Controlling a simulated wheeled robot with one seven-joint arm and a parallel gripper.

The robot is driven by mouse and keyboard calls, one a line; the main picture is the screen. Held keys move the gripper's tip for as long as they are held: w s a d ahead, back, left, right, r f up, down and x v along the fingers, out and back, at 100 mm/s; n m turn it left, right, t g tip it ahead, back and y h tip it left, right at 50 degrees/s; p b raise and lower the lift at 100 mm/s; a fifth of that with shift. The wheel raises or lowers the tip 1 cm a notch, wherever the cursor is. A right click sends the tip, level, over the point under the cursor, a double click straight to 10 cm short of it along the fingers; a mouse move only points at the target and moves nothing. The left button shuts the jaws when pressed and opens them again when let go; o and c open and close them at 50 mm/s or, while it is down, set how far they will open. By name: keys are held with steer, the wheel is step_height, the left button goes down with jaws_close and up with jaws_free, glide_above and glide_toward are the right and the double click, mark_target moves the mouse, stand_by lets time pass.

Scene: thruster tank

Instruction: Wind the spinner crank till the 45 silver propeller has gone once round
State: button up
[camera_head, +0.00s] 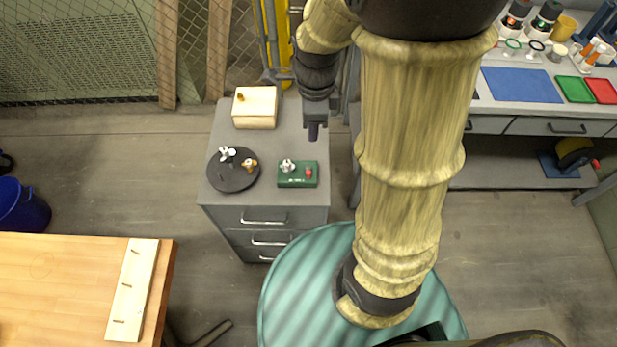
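A grey drawer cabinet (217,186) carries the small parts. On it, a round black disc (232,184) holds a silver propeller (228,153) and a brass-coloured one (249,165). A green box (298,182) to its right has another silver propeller (288,165) and a red knob (308,172) on top. I cannot read the label or tell which propeller is the 45, and no crank is clearly recognisable. My gripper (314,136) points down over the cabinet's right side, behind the green box and apart from it. Its fingers are too small and dark to tell whether they are open.
A cream box (255,112) with a brass knob stands at the cabinet's back. A round teal striped surface (300,290) lies in front. A wooden bench (60,290) is lower left, a blue bucket (22,207) behind it. A workbench (520,105) with bottles stands right.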

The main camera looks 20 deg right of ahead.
step_height(320, 180, down, 6)
steer(key=w+m+b, duration=0.2)
steer(key=m+b, duration=0.3)
steer(key=m, duration=0.4)
steer(key=shift+w+r+g, duration=0.15)
steer(key=shift+g, duration=0.25)
steer(key=b, duration=0.4)
glide_toward(309, 172)
step_height(309, 172, down, 9)
steer(key=shift+f, duration=0.1)
steer(key=shift+p, duration=0.3)
jaws_close()
